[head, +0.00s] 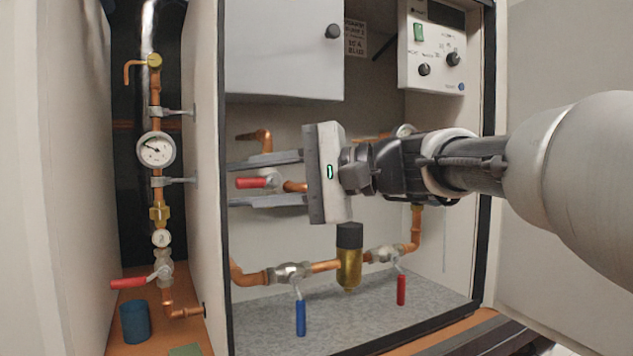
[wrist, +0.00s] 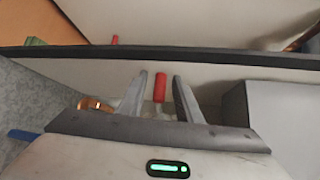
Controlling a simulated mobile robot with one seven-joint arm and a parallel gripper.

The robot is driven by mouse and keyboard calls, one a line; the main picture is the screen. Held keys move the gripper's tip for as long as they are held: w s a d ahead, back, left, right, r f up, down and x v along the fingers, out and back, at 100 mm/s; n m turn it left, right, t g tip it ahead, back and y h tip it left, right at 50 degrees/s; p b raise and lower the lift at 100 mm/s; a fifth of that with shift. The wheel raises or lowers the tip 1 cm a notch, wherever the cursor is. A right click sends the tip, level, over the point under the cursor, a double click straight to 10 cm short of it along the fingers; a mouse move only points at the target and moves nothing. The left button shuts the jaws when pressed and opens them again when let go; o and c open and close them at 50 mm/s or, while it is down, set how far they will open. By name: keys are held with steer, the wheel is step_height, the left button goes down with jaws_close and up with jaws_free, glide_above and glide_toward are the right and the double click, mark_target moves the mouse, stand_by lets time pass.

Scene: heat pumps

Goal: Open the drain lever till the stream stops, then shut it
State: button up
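My gripper (head: 232,184) is open inside the cabinet, its two fingers pointing left, above and below a red lever handle (head: 250,182). In the wrist view the gripper (wrist: 160,77) has this red handle (wrist: 160,90) between its fingers, with a gap on both sides. The handle belongs to a valve on a copper pipe, partly hidden behind the gripper. A second red lever (head: 130,283) lies roughly level in the left bay, above a blue cup (head: 135,321). No label shows which is the drain lever, and I see no stream.
A blue lever (head: 300,318) and a red lever (head: 401,290) hang down from the lower pipe, beside a brass filter (head: 349,262). A partition wall (head: 207,160) stands just left of my fingertips. A white box (head: 285,50) is above, a pressure gauge (head: 156,150) left.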

jaws_close()
steer(key=shift+f, duration=0.1)
steer(key=shift+f+n+h, duration=0.3)
steer(key=shift+n+h, duration=0.4)
steer(key=shift+h, duration=0.2)
steer(key=shift+w+d+f+n+t+h+p, duration=0.35)
steer(key=shift+d+f+n+t+h+p, duration=0.25)
steer(key=shift+n+h, duration=0.75)
steer(key=shift+w+d+f+n+t+h+p, duration=0.35)
steer(key=shift+d+f+n+t+h+p, duration=0.25)
steer(key=shift+h, duration=1.4)
steer(key=shift+w+d+f+n+t+h+p, duration=0.45)
steer(key=shift+f+n+t+h, duration=0.3)
steer(key=shift+n+h, duration=0.65)
steer(key=shift+d+m+h, duration=0.1)
steer(key=shift+m+h, duration=0.15)
steer(key=shift+h, duration=0.1)
